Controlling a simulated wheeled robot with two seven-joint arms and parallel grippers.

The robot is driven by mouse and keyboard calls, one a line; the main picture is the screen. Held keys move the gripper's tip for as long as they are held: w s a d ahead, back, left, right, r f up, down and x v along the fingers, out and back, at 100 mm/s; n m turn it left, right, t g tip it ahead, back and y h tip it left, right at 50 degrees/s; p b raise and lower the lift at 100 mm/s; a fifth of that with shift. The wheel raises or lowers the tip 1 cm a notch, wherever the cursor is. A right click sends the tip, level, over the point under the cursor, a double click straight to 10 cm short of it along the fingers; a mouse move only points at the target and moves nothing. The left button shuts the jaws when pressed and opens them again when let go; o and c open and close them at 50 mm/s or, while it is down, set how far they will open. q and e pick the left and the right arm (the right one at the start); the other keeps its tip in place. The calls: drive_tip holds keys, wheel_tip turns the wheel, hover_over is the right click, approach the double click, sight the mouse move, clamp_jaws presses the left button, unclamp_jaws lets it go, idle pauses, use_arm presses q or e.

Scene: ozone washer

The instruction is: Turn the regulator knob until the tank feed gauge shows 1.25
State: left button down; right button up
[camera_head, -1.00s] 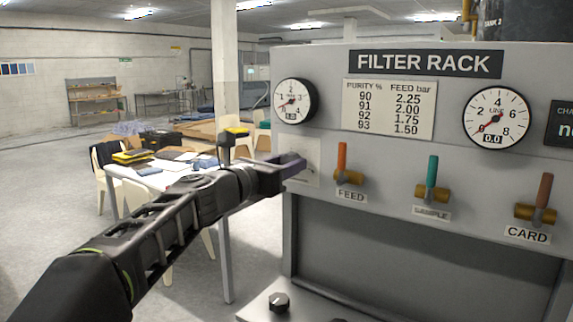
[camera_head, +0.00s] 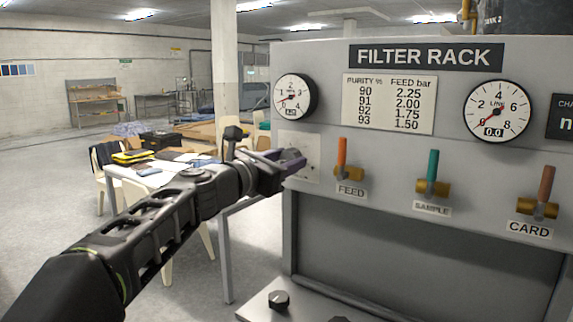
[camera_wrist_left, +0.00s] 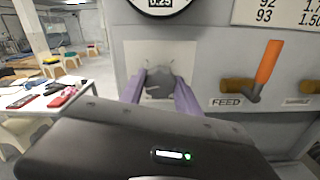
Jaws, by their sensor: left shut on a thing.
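The regulator knob (camera_wrist_left: 158,88) sits on a pale square plate (camera_wrist_left: 183,55) on the panel, below the tank feed gauge. It is grey and partly covered by the fingers. My left gripper (camera_head: 290,160) is shut on the knob, with one purple finger on each side in the left wrist view (camera_wrist_left: 159,90). The tank feed gauge (camera_head: 292,97) is round with a white face, and its needle is low on the left side. Its digital window in the left wrist view (camera_wrist_left: 159,3) reads 0.25; the dial above is cut off. My right gripper is not in view.
A chart (camera_head: 389,104) hangs right of the gauge. The orange FEED lever (camera_head: 342,153) is just right of the knob; teal SAMPLE (camera_head: 432,167) and brown CARD (camera_head: 546,183) levers follow. The line gauge (camera_head: 497,111) reads 0.0. A table (camera_head: 122,172) stands behind my left arm.

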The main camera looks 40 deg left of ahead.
use_arm(q)
drive_tip(key=shift+f+m+b, duration=0.1)
drive_tip(key=shift+m+b, duration=1.85)
drive_tip(key=shift+m, duration=2.25)
drive_tip(key=c, duration=0.9)
unclamp_jaws()
drive_tip(key=shift+o, duration=0.2)
drive_tip(key=s+b, duration=0.1)
drive_tip(key=s, duration=0.7)
drive_tip(key=shift+d+b, duration=0.15)
drive_tip(key=shift+b, duration=0.2)
